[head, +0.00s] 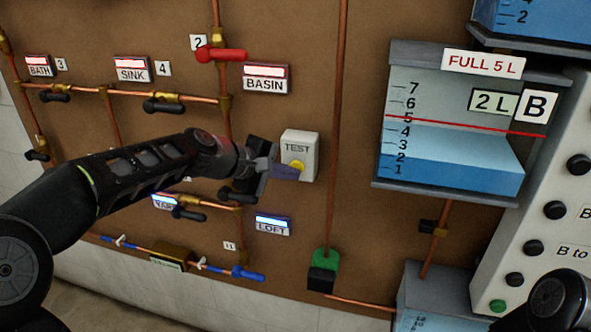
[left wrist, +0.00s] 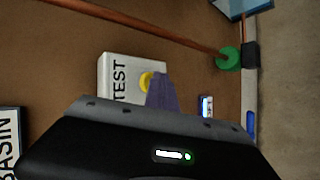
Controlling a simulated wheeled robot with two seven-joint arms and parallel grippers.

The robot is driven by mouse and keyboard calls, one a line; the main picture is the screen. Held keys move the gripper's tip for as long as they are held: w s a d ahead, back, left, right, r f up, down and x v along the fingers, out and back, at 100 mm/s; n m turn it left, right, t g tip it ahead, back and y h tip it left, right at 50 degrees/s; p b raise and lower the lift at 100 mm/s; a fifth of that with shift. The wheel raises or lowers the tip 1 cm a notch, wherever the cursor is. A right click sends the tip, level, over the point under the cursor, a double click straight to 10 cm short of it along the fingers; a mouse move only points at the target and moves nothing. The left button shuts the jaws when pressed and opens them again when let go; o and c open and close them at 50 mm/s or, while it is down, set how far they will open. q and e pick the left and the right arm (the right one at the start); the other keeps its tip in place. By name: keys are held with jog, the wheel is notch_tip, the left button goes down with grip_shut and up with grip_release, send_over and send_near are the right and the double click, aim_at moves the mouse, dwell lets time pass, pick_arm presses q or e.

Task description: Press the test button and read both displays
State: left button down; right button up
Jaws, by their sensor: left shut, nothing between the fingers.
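The pale TEST box (head: 300,143) is fixed to the brown board, with a yellow button (head: 298,167) low on its face. My left gripper (head: 285,173) is shut and empty, its purple fingertips at the button's left edge. In the left wrist view the fingers (left wrist: 162,94) partly cover the button (left wrist: 146,80); I cannot tell whether they touch or press it. A display (head: 493,102) beside the letter B reads "2 L" on the tank (head: 455,90). I cannot make out a second display. My right gripper is not in view.
Copper pipes (head: 337,120) and valves cross the board, with a red lever (head: 222,55) above the BASIN label (head: 266,80). A green-topped fitting (head: 325,262) is below right. A grey panel with black knobs (head: 579,164) stands at right.

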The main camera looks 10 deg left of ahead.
pick_arm(q)
jog(key=shift+s, duration=0.15)
jog(key=shift+s+a+b, duration=0.1)
jog(key=shift+s+b, duration=0.5)
jog(key=shift+s, duration=0.15)
jog(key=shift+s, duration=0.1)
jog(key=s+b, duration=0.3)
jog(key=s, duration=0.1)
jog(key=shift+s+a, duration=0.15)
jog(key=shift+s, duration=0.25)
dwell(0.4)
